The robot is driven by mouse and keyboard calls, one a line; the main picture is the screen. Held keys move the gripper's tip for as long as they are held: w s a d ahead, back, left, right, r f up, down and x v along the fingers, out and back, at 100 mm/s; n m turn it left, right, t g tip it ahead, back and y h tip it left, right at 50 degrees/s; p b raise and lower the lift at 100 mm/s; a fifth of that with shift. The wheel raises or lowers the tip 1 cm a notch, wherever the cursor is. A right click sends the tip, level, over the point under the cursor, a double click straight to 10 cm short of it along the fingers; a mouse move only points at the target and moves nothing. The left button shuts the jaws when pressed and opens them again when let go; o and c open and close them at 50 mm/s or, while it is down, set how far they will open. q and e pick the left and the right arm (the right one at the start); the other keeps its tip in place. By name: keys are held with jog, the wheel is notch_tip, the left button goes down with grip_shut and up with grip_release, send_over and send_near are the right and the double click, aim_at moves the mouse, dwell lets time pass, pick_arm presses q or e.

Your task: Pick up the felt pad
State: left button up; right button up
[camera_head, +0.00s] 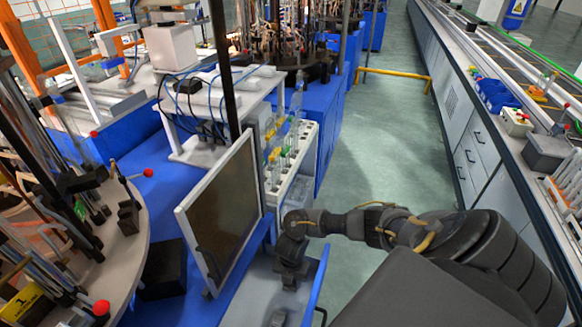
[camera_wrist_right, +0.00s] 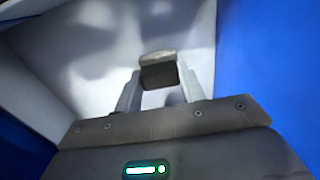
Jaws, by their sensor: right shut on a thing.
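My right gripper (camera_head: 290,278) is above a pale surface at the bottom middle of the head view, beside a framed panel. In the right wrist view, the right gripper (camera_wrist_right: 158,84) is shut on a small dark block with a paler top, which I take to be the felt pad (camera_wrist_right: 158,74). The pad sits between the two grey fingertips. I cannot tell whether it touches the surface beneath. In the head view I cannot make out the pad at the gripper. My left gripper is not in view.
The framed panel (camera_head: 228,205) stands upright just left of my right gripper. A white rack (camera_head: 300,160) with tubes is behind it. A round machine table (camera_head: 125,245) is at the left. Green floor (camera_head: 390,130) lies open toward the long bench (camera_head: 470,120) at the right.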

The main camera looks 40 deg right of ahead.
notch_tip(320, 180, up, 9)
jog(key=shift+f+p, duration=0.1)
jog(key=shift+p, duration=0.5)
